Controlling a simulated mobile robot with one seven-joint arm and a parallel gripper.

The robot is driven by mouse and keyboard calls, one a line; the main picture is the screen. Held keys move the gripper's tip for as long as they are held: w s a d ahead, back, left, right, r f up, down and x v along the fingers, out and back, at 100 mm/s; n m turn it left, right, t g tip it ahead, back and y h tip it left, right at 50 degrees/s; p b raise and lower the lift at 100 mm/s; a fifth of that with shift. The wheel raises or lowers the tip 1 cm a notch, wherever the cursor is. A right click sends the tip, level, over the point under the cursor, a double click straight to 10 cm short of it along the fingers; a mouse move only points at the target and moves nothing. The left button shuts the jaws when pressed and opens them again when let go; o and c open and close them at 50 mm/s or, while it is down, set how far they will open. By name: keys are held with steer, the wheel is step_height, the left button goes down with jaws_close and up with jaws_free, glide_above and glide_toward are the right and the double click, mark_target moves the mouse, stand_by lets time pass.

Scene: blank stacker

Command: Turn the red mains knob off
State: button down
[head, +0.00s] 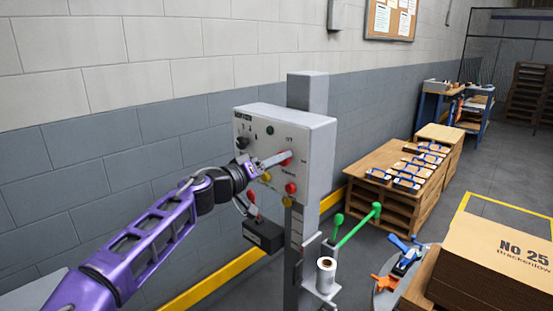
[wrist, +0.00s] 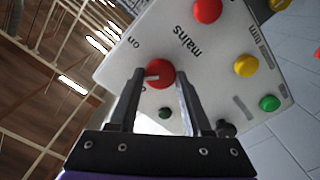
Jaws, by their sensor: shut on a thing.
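The red mains knob (wrist: 160,72) sits on the face of a pale grey control box, beside the printed word "mains" in the wrist view. A pale pointer mark on it runs toward the left of that view. An "on" label stands to its upper left; a smaller mark at its lower left is hard to read. My gripper (wrist: 160,82) has one finger on each side of the knob and is shut on it. In the head view the knob (head: 286,158) shows at the fingertips, partly covered by them.
The control box (head: 318,150) stands on a grey post and carries other red, yellow and green buttons, one red (wrist: 207,10) near the knob. A green-handled lever (head: 358,226) and a white roll (head: 326,272) are below. Wooden benches and cardboard stand to the right.

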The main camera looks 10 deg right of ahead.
steer(key=shift+n+p, duration=1.75)
steer(key=shift+n, duration=2.05)
steer(key=shift+f+n, duration=0.15)
steer(key=shift+n, duration=0.15)
steer(key=shift+c, duration=1.7)
jaws_free()
steer(key=shift+a, duration=0.1)
steer(key=v, duration=1.7)
steer(key=shift+a, duration=0.1)
